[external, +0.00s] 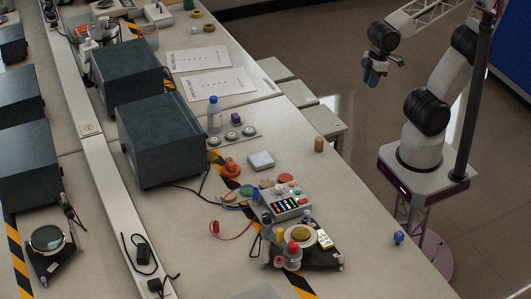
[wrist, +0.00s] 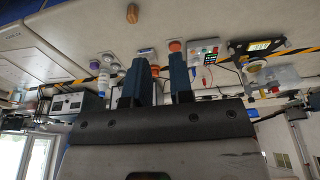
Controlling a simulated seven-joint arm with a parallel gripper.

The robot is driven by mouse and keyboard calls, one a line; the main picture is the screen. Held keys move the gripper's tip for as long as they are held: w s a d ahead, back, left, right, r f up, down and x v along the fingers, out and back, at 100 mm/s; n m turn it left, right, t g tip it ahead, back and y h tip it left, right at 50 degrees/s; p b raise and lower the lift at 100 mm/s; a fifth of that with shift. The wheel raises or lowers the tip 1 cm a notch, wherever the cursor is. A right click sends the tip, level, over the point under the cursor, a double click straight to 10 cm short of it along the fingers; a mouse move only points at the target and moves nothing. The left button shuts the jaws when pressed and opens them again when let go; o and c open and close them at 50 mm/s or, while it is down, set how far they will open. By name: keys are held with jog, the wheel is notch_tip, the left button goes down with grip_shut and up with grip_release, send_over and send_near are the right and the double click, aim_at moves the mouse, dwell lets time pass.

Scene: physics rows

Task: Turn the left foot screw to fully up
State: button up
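A dark three-cornered base (external: 318,258) stands near the table's front edge, carrying a round brass-coloured disc (external: 299,232) and small cylinders. Small pale feet show at its corners, one at the right corner (external: 340,262); I cannot make out which is the left foot screw or its height. The base also appears at the upper right of the wrist view (wrist: 240,48), which looks upside down. My gripper (external: 374,76) hangs beyond the table's right edge, well away from the base. In the wrist view its two blue fingers (wrist: 160,70) are apart, with nothing between them.
A grey box with lit displays (external: 288,203) stands right behind the base, with red and blue cables. A blue knob-like piece (external: 398,238) and a brown cylinder (external: 319,144) are near the table edge. Large dark boxes (external: 160,135) stand farther left. Floor lies below my gripper.

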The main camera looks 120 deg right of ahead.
jog(key=o, duration=0.4)
jog(key=shift+w+a+r, duration=0.15)
jog(key=shift+w+a, duration=0.1)
jog(key=shift+w, duration=0.25)
jog(key=shift+o, duration=0.4)
jog(key=w+a+m, duration=0.1)
jog(key=w+a, duration=0.3)
jog(key=w, duration=0.3)
jog(key=w+a, duration=0.3)
jog(key=w, duration=0.3)
jog(key=shift+w+a+r+m+g, duration=0.3)
jog(key=shift+w+a+m+g, duration=0.05)
jog(key=shift+m+g, duration=0.05)
jog(key=m+g, duration=0.2)
jog(key=m, duration=0.3)
send_near(342, 257)
jog(key=shift+s+d+f, duration=0.1)
jog(key=shift+d+f, duration=0.35)
jog(key=shift+a+f, duration=0.25)
jog(key=shift+a, duration=0.15)
jog(key=shift+f, duration=0.1)
jog(key=shift+f, duration=3.8)
